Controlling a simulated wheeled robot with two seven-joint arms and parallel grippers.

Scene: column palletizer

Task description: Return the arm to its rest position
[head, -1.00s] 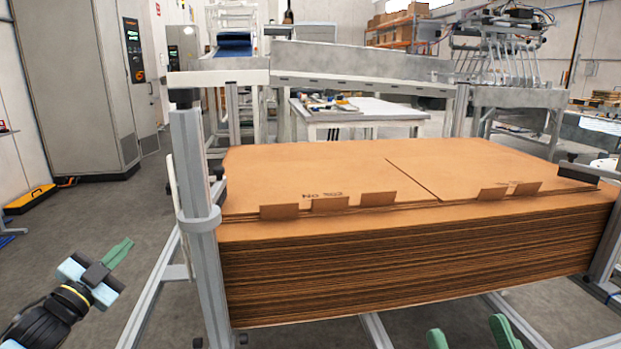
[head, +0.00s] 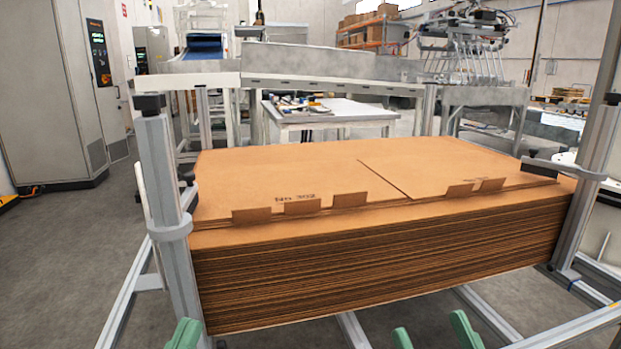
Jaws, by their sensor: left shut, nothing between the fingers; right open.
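My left gripper (head: 184,333) shows only as green fingertips at the bottom edge, in front of the left post's foot. The fingers are shut together with nothing visible between them. My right gripper (head: 434,330) shows as two green fingertips, spread apart and empty, at the bottom edge right of centre. Both grippers are low, on the near side of the cardboard stack (head: 370,265). The wrists and the rest of both arms are out of view below.
The flat cardboard stack sits in a metal frame with a left post (head: 165,200) and a right post (head: 593,185). Frame rails (head: 352,330) run along the floor. Behind stand a white table (head: 330,112), a conveyor and a grey cabinet (head: 50,90). Open floor lies at left.

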